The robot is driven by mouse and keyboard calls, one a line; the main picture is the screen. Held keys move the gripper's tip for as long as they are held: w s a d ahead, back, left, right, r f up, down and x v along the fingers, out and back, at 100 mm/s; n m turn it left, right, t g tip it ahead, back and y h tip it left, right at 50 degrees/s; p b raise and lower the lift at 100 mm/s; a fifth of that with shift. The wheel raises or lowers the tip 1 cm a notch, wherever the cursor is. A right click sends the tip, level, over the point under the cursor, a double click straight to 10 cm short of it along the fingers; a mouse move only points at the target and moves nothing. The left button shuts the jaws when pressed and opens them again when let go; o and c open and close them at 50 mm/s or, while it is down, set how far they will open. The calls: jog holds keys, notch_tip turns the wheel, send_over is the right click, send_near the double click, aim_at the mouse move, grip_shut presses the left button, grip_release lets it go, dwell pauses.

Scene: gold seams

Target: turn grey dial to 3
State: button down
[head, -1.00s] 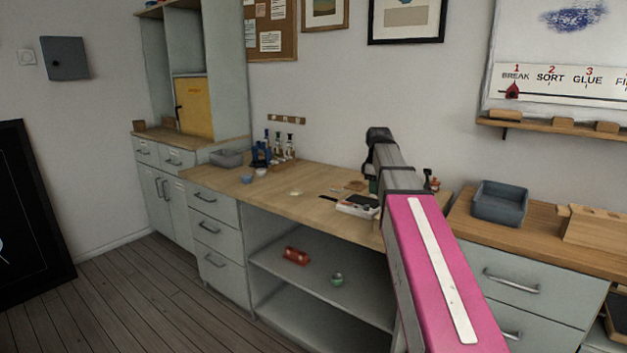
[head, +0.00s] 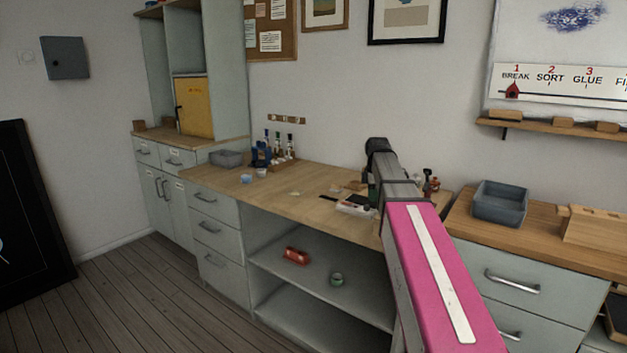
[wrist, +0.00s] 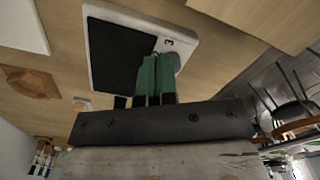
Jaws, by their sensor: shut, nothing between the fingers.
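A white device with a black top plate (wrist: 118,55) lies on the wooden workbench, and in the head view the white device (head: 355,208) is partly behind my arm. In the wrist view a dark figure 3 (wrist: 167,42) is printed on its white front edge. A grey rounded part, apparently the grey dial (wrist: 178,60), shows beside my fingers and is partly hidden by them. My gripper (wrist: 157,64) has green fingers, shut and empty, right at the dial. I cannot tell whether they touch it, and the dial's pointer is not visible.
A brown hexagonal piece (wrist: 30,82) lies on the bench near the device. A grey bin (head: 500,203) stands on the counter to the right. Bottles (head: 280,147) stand at the back left of the bench.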

aim_at(374, 213)
jog(key=shift+s+f, duration=0.2)
jog(key=shift+f, duration=1.1)
jog(key=shift+s, duration=0.5)
jog(key=shift+s+f, duration=0.1)
jog(key=shift+s, duration=0.5)
jog(key=shift+s+a, duration=0.1)
jog(key=shift+s, duration=0.3)
jog(key=shift+d, duration=0.3)
jog(key=shift+w+d+r, duration=0.1)
jog(key=shift+w+r, duration=0.1)
jog(key=shift+r, duration=0.85)
jog(key=shift+w+a+r, duration=0.1)
jog(key=shift+w+r, duration=0.15)
jog(key=shift+r, duration=0.8)
jog(key=shift+w+d+r, duration=0.1)
jog(key=shift+w+r, duration=0.1)
jog(key=shift+r, duration=0.85)
